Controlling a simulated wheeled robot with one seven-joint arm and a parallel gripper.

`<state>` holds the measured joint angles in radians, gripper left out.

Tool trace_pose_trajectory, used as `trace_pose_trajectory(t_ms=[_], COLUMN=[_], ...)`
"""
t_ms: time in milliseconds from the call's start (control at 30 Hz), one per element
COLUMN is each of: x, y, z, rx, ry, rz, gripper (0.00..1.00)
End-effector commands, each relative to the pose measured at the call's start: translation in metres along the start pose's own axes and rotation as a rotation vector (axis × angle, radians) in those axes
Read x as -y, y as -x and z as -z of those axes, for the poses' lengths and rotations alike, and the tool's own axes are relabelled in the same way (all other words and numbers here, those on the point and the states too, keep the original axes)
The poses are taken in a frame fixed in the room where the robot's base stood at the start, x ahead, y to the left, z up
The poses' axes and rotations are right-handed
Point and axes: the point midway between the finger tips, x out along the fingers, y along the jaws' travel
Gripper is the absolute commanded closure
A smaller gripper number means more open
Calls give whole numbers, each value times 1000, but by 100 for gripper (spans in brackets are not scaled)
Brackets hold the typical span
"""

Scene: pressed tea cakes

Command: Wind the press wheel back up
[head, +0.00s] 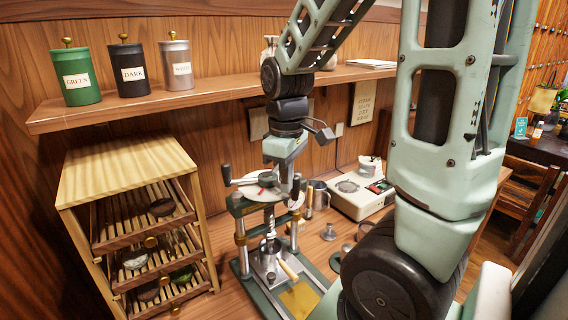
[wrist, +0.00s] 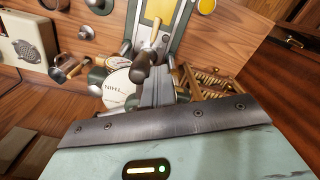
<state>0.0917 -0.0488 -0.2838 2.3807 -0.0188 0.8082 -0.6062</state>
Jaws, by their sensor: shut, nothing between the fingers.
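The press (head: 240,240) stands on the wooden counter, with a green base, bright columns and a central screw (head: 269,222). Its pale press wheel (head: 250,191) lies flat on top, with upright dark handles at its rim. In the wrist view, the wheel (wrist: 117,88) is a white disc with lettering, partly hidden. My gripper (head: 287,182) points down over the right side of the wheel, shut and empty. In the wrist view, its fingers (wrist: 156,78) are together close to a dark handle (wrist: 141,68); I cannot tell if they touch it. A metal cup (head: 268,256) with a wooden handle sits below the screw.
A slatted drawer rack (head: 130,170) stands left of the press. A shelf (head: 200,97) behind holds green, dark and grey canisters. A scale (head: 362,196) and a metal mug (head: 320,196) stand right of the press, with small metal pieces nearby.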

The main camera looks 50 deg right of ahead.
Motion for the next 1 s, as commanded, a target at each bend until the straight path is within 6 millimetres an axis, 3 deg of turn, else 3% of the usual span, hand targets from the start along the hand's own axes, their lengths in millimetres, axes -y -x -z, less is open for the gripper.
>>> trace_pose_trajectory(t_ms=[233,667,1000], x=[-16,-20,-46], y=[0,0,0], z=[-11,-13,-20], rx=[0,0,0], ry=[-2,-2,-3], rz=[0,-1,-1], gripper=[100,100,100])
